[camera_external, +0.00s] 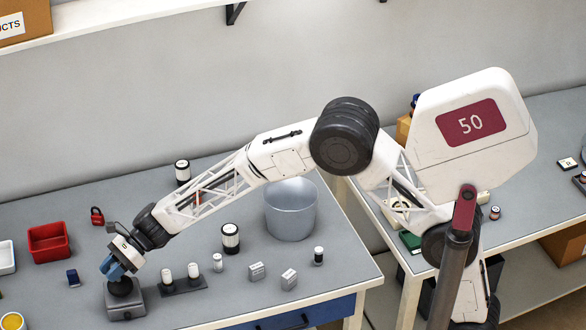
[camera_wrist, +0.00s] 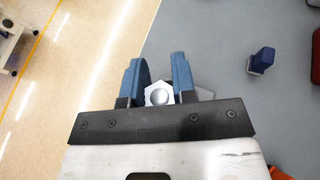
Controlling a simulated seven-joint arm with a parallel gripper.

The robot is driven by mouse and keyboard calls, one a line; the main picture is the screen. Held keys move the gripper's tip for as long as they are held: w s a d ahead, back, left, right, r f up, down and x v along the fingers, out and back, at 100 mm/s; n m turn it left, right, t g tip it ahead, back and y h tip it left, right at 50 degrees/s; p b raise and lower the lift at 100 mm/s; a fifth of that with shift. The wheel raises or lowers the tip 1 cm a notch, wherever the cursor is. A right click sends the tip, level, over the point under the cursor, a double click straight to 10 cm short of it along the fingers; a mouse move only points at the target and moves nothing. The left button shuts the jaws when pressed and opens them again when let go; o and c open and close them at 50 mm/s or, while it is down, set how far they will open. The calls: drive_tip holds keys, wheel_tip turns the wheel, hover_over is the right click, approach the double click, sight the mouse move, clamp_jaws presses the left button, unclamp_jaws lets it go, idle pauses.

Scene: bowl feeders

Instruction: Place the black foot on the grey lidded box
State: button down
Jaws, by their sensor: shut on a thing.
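My gripper (camera_external: 117,268) is at the far left of the arm, pointing down, with blue fingers shut on the black foot (camera_external: 121,288). The foot's dark round base is right at the top of the grey lidded box (camera_external: 126,305); I cannot tell if it rests on it or is just above. In the wrist view, the fingers (camera_wrist: 158,90) stand either side of a pale hexagonal top with a round centre, part of the foot (camera_wrist: 158,96).
A black holder (camera_external: 183,286) with two white-topped cylinders stands just right of the box. A small blue block (camera_external: 72,277) and red bin (camera_external: 49,242) are to the left. A metal bucket (camera_external: 291,210) stands farther right. The box is near the table's front edge.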

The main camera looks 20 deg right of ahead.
drive_tip(key=shift+f, duration=0.95)
drive_tip(key=shift+f, duration=0.15)
drive_tip(key=c, duration=0.9)
unclamp_jaws()
drive_tip(key=shift+r, duration=0.2)
drive_tip(key=v, duration=1.2)
